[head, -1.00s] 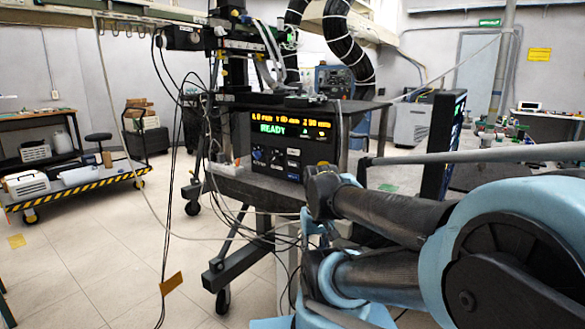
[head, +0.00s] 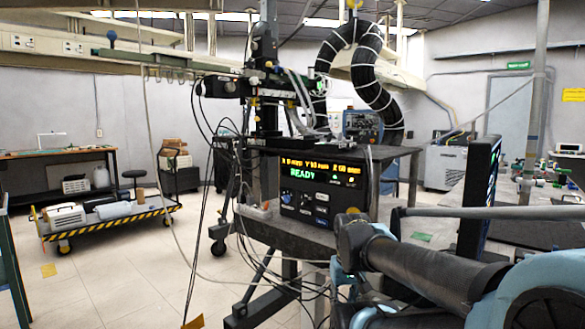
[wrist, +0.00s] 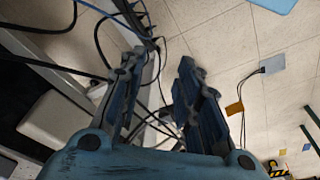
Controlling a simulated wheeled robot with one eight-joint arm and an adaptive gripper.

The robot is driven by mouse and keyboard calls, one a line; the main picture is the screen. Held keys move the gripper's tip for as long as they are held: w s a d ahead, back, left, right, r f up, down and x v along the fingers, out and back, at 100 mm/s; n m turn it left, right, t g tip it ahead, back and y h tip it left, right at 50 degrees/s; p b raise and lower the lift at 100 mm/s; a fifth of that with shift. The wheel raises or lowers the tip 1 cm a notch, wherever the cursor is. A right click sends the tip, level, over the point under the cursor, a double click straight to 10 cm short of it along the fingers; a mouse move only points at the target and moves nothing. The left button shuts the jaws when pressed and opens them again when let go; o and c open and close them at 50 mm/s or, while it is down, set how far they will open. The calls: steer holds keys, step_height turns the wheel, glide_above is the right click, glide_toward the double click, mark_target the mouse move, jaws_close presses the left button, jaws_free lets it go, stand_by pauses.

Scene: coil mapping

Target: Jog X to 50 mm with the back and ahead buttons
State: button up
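The control panel (head: 325,187) stands on the dark cart in the head view. Its lit screen (head: 321,172) shows READY in green under a yellow line of X, Y and Z values in mm. The digits are too small to read surely; X looks like 0. Small blue and white buttons (head: 305,203) sit below the screen, their labels unreadable. My gripper (wrist: 158,62) shows in the wrist view with its two fingers apart and nothing between them. It points at cables and floor. The panel is not recognisable in the wrist view, and my arm hides the gripper in the head view.
The cart's dark top (head: 285,229) carries the panel. Loose cables (head: 200,215) hang in front and left of it. A tall dark monitor (head: 479,198) and a grey horizontal bar (head: 500,212) stand right. Tiled floor is open at left.

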jaws_close()
stand_by(1.4)
